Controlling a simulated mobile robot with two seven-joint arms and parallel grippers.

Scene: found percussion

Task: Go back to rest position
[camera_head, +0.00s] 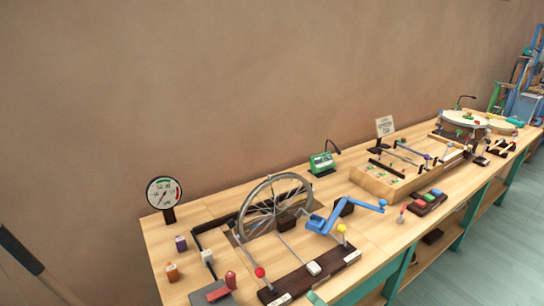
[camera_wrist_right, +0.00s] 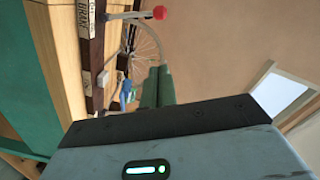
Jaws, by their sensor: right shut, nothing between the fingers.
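My right gripper (camera_wrist_right: 158,72) shows in the right wrist view as two green fingers pressed together with nothing between them. In the head view only a small green tip of it (camera_head: 315,298) shows at the bottom edge, by the workbench's (camera_head: 375,262) front edge. It looks apart from the instruments, though the exact gap is hard to tell. My left gripper is not in view.
A spoked wheel (camera_head: 272,208), a blue crank (camera_head: 345,215), a red-knobbed lever (camera_head: 260,272) and a yellow-knobbed lever (camera_head: 342,229) stand on the near bench. A round gauge (camera_head: 163,193) stands at left. Drums (camera_head: 465,118) stand far right. Open floor (camera_head: 490,250) lies at lower right.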

